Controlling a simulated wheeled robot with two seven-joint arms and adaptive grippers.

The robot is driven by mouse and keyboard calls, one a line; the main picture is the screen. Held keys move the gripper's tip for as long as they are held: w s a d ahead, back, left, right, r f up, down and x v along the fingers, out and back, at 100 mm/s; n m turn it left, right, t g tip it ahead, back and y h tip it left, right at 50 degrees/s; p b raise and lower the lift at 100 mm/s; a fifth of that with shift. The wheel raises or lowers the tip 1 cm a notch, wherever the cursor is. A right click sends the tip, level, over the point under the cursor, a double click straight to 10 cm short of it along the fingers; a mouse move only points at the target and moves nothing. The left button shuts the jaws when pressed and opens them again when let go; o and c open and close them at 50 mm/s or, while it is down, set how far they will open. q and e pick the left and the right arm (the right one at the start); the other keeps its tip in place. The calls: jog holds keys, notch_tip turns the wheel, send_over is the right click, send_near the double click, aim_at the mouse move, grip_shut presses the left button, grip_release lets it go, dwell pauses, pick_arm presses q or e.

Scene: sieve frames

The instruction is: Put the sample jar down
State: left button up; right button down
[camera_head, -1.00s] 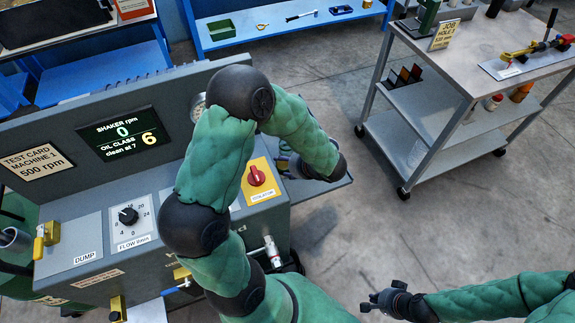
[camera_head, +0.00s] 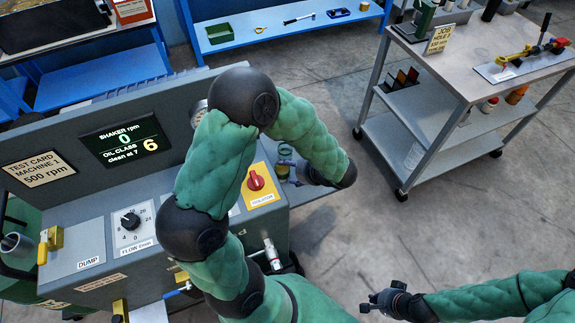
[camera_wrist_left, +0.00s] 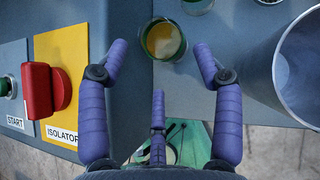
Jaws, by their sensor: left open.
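The sample jar (camera_wrist_left: 163,40), a round clear glass with amber liquid, stands on the grey ledge (camera_wrist_left: 185,75) of the test machine in the left wrist view. My left gripper (camera_wrist_left: 160,50) is open, its purple fingertips on either side of the jar with a visible gap at each side. In the head view the jar (camera_head: 283,172) is small and partly hidden beside my left gripper (camera_head: 287,162) at the machine's right end. My right gripper (camera_head: 380,301) hangs over the floor at the lower right, away from the jar; its jaws are too small to judge.
The red isolator knob (camera_wrist_left: 38,90) is left of the gripper. A large grey cylindrical container (camera_wrist_left: 300,70) stands close on the right, and another glass (camera_wrist_left: 197,5) shows at the top edge. A steel trolley (camera_head: 470,60) stands at the right, with open floor between.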

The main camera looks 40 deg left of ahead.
pick_arm(q)
jog(key=p+v, duration=0.2)
jog(key=v, duration=0.5)
jog(key=shift+d+r, duration=0.15)
dwell(0.3)
